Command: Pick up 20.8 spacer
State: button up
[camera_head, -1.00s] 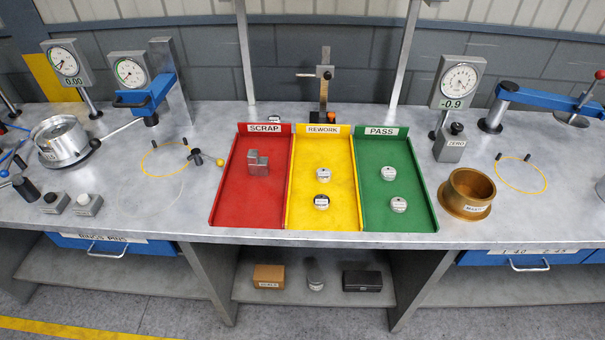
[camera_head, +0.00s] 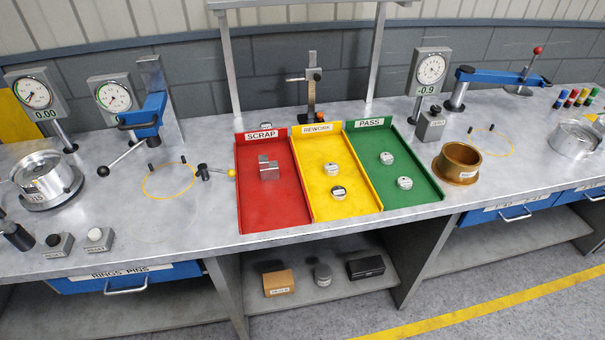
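No label reading 20.8 is legible, so I cannot tell which thing is the 20.8 spacer. Small round metal pieces with pale tops lie in the trays: one farther back (camera_head: 331,169) and one nearer (camera_head: 338,192) in the yellow REWORK tray (camera_head: 345,211), and one farther back (camera_head: 386,158) and one nearer (camera_head: 404,183) in the green PASS tray (camera_head: 422,196). Grey metal blocks (camera_head: 268,171) sit in the red SCRAP tray (camera_head: 272,214). My gripper is not in view.
Dial gauge stands (camera_head: 30,91) and a clamped ring fixture (camera_head: 46,181) fill the left bench. A brass cup (camera_head: 457,162) stands right of the trays. A brown box (camera_head: 278,283), a grey cylinder (camera_head: 322,275) and a black case (camera_head: 365,266) sit on the lower shelf.

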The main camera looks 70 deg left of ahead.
aim_at(331, 168)
jog(key=z, duration=0.05)
jog(key=k, duration=1.9)
jog(key=u, duration=1.45)
jog(key=i, duration=0.9)
jog(key=u, duration=0.1)
